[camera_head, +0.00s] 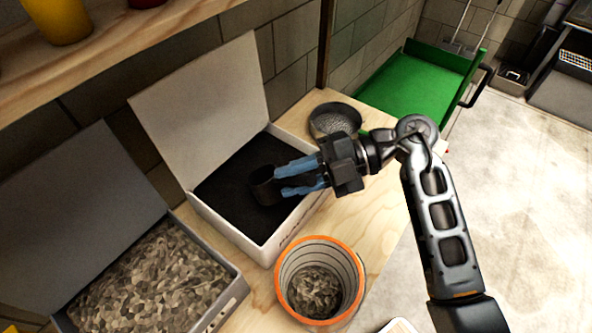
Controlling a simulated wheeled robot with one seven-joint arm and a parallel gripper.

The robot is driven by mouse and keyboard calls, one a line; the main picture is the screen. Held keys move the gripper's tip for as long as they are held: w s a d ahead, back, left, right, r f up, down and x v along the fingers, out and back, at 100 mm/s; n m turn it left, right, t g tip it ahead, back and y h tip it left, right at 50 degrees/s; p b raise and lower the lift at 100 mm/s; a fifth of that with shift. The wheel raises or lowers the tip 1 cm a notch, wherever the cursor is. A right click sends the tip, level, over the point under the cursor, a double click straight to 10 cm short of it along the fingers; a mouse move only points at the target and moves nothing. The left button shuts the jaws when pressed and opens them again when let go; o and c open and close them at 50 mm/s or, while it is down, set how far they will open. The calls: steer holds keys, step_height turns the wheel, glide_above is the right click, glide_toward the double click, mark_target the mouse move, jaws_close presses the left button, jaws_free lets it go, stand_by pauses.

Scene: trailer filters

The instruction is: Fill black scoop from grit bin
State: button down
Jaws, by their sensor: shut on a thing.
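The black scoop (264,189) looks like a small dark cup. My gripper (283,179) has blue fingers and is shut on the right side of the scoop. The scoop is over or in the dark, fine material (222,184) inside an open white box (232,231). Dark on dark, I cannot tell whether it touches the material or holds any. A grey box (228,307) at lower left holds coarse tan-grey pieces. No readable label shows which box is the grit bin.
An orange-rimmed bucket (284,267) with coarse pieces inside stands in front of the white box. A round dark pan (314,122) with grey granules is behind my gripper. The white raised lid (205,105) stands behind the scoop. A wooden shelf (130,50) overhangs at upper left.

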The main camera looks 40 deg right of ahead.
mark_target(278, 192)
steer(key=shift+w+a+f, duration=0.1)
steer(key=shift+f, duration=2.75)
steer(key=shift+f+b, duration=0.75)
steer(key=shift+f, duration=0.45)
steer(key=shift+w+a+b, duration=0.2)
steer(key=shift+w+b, duration=0.25)
steer(key=shift+w, duration=0.2)
steer(key=shift+w+a+b, duration=0.25)
steer(key=shift+w+b, duration=0.15)
steer(key=shift+w, duration=0.2)
steer(key=shift+w+a+b, duration=0.2)
steer(key=shift+w+b, duration=0.25)
steer(key=shift+w, duration=0.2)
steer(key=shift+s+r, duration=0.15)
steer(key=shift+s+d+p, duration=0.1)
steer(key=shift+s+p, duration=0.2)
steer(key=shift+p, duration=0.25)
steer(key=shift+s+d+r+p, duration=0.25)
steer(key=shift+s+r+p, duration=0.4)
steer(key=shift+p, duration=0.15)
steer(key=shift+s+d+r+p, duration=0.25)
steer(key=shift+s+r+p, duration=0.35)
steer(key=shift+p, duration=0.2)
steer(key=shift+s+d+r, duration=0.1)
steer(key=shift+s+r, duration=0.1)
steer(key=shift+r, duration=1.55)
steer(key=shift+s+r, duration=0.2)
steer(key=shift+r, duration=1.55)
